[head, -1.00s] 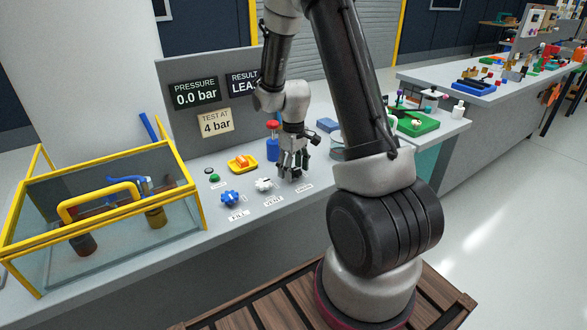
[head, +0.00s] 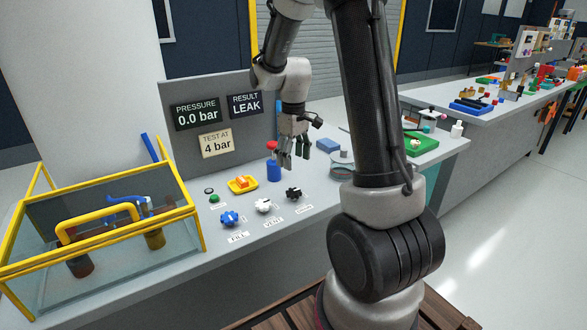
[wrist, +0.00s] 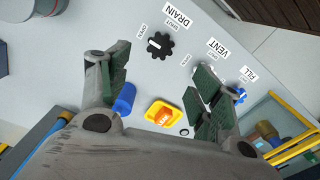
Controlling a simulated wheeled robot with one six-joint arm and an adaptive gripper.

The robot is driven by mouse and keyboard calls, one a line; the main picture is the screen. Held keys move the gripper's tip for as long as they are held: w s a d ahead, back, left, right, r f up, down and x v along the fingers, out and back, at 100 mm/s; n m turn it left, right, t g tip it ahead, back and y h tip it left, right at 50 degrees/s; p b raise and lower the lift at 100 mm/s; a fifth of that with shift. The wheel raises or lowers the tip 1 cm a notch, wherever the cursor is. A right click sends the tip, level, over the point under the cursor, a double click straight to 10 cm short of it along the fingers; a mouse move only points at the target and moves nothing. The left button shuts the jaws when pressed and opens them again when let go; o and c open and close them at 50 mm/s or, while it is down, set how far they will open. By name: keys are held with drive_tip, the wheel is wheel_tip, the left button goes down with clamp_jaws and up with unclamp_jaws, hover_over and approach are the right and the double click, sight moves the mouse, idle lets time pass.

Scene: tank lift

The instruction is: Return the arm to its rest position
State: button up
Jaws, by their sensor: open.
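My gripper (head: 294,157) is open and empty in the head view, raised above the bench behind the black drain knob (head: 293,194). In the wrist view its two padded fingers (wrist: 160,92) stand wide apart. The drain knob (wrist: 160,45) lies beyond the fingertips there, apart from them. My arm reaches over the bench from the right, bent at the elbow. The white vent knob (head: 263,206) and blue fill knob (head: 229,218) stand in a row left of the drain knob.
A yellow-framed glass tank (head: 100,228) stands at the left. The panel (head: 225,150) behind reads 0.0 bar and LEAK. A round dish (head: 341,170) is at right.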

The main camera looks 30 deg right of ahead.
drive_tip(key=shift+r, duration=0.15)
idle(0.4)
drive_tip(key=s+a+r+m+t, duration=0.1)
drive_tip(key=s+a+r+t, duration=0.1)
drive_tip(key=s+r, duration=0.5)
drive_tip(key=s+a+r+m+t, duration=0.2)
drive_tip(key=s+r, duration=0.6)
drive_tip(key=s, duration=0.9)
drive_tip(key=shift+a+r+m, duration=0.3)
drive_tip(key=shift+a, duration=0.2)
